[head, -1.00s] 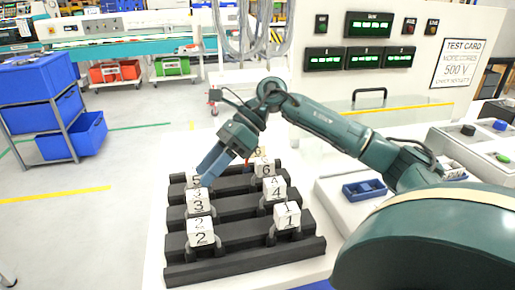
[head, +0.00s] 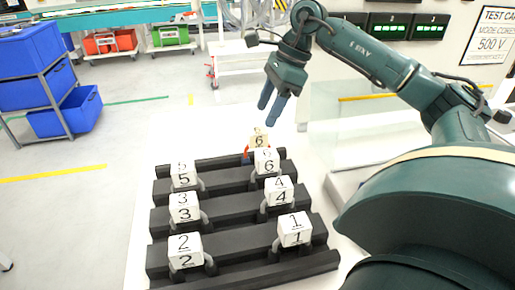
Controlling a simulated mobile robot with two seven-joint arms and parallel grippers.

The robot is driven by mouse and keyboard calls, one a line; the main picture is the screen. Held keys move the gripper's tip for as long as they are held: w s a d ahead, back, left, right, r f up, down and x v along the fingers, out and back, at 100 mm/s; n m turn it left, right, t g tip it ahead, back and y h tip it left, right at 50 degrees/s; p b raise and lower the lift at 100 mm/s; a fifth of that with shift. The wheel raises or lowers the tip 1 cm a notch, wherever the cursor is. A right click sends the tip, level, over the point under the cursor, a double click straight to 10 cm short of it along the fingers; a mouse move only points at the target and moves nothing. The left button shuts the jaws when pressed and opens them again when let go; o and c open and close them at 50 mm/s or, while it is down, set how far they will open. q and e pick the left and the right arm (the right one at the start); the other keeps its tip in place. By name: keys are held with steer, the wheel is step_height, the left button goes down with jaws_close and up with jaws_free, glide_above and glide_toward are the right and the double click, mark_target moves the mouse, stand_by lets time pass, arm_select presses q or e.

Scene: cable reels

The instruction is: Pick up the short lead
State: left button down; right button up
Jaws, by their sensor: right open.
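A black rack (head: 230,207) on the white table carries white blocks numbered 1 (head: 295,229), 2 (head: 185,250), 3 (head: 185,207), 4 (head: 279,190), 5 (head: 184,174) and 6 (head: 267,161). Grey curved pieces show beside the blocks. Another white block marked 6 (head: 259,138) stands at the rack's far end, with a small orange-red piece (head: 246,152) beside it. I cannot tell which thing is the short lead. My right gripper (head: 272,112) is open and empty, its blue fingers pointing down, above and beyond the rack's far end. My left gripper is not in view.
White table surface is clear left of the rack and beyond it. A test panel with green displays (head: 389,27) stands at the back right. Blue bins (head: 67,112) on a stand are at the left, across open floor.

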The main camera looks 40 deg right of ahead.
mark_target(258, 130)
steer(key=x, duration=0.7)
steer(key=shift+w+d+f, duration=0.2)
steer(key=shift+c, duration=0.3)
steer(key=shift+r, duration=0.1)
steer(key=c, duration=1.1)
